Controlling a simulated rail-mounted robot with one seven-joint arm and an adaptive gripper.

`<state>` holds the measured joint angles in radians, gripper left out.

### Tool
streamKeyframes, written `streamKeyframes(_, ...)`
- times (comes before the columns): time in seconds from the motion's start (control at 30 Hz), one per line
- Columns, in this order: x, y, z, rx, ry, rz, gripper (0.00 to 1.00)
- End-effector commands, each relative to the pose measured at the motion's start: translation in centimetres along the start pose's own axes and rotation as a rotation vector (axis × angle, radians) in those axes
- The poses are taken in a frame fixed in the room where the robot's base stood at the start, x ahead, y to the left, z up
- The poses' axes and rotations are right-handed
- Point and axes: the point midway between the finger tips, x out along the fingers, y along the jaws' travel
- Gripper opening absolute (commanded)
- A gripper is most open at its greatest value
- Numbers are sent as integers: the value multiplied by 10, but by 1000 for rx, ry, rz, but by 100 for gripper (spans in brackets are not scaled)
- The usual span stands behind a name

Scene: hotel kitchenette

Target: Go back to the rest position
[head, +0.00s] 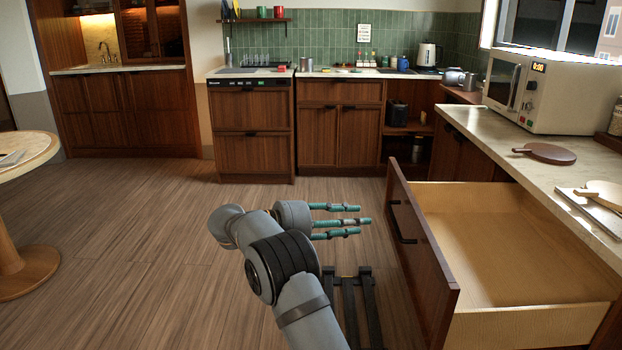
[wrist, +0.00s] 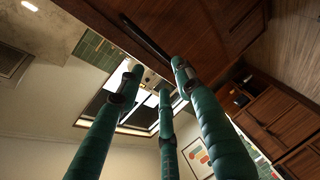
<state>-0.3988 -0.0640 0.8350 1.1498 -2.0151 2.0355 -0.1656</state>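My gripper (head: 358,221) has three green fingers. In the head view they point right, toward the front of an open drawer (head: 422,255), with a gap between them and it. In the wrist view the fingers of my gripper (wrist: 158,82) are spread apart with nothing between them. The drawer's wooden front with its black handle (wrist: 146,38) shows beyond the fingertips there. The head view shows the drawer's bare, empty inside.
The counter (head: 470,125) above the drawer holds a microwave (head: 550,90), a brown round board (head: 545,153) and a white board (head: 590,207). A round table (head: 20,160) stands at left. The floor (head: 130,240) between is clear.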

Motion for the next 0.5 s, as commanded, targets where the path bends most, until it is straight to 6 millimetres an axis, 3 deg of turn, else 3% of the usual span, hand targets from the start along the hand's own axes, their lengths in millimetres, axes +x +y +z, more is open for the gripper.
streamKeyframes(0.5,93,0,1,0,-2,-1,35)
